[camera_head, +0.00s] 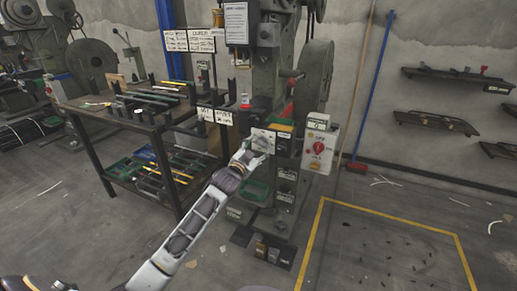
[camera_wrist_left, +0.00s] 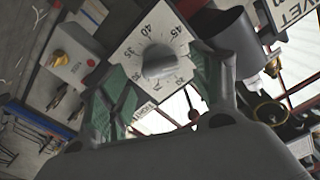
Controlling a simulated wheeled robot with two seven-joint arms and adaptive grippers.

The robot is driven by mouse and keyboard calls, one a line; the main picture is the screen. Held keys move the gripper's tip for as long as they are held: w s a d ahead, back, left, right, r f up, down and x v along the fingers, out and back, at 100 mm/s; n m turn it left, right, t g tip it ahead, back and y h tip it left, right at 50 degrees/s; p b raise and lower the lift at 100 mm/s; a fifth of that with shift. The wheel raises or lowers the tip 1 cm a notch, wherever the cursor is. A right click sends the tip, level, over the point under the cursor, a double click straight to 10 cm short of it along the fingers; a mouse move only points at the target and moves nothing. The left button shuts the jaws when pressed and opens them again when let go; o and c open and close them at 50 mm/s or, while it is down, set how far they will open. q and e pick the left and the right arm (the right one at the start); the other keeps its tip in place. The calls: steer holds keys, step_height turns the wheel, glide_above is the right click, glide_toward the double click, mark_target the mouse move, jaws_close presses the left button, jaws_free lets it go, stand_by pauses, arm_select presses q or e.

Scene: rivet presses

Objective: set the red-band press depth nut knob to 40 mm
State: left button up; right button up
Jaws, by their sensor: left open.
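The depth knob (camera_wrist_left: 160,62) is a grey round knob on a white dial plate (camera_wrist_left: 133,38) in the left wrist view. The printed numbers 35, 40 and 45 show around it; I cannot tell which number the knob points at. My left gripper (camera_wrist_left: 160,78) is open, with one green-padded finger on either side of the knob; contact is not clear. In the head view the left gripper (camera_head: 256,151) is at the front of the press (camera_head: 268,85), by the pale plate (camera_head: 263,136), and hides the knob there. My right gripper is not in view.
A control box (camera_head: 320,148) with a red knob is beside the press on the right. A dark table (camera_head: 100,118) with tools and trays stands at left. A green bin (camera_head: 255,190) is below the plate. Yellow-outlined floor (camera_head: 390,235) at right is mostly clear.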

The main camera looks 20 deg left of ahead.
arm_select(q)
steer(key=shift+w, duration=0.95)
steer(key=shift+c, duration=0.3)
steer(key=c, duration=1)
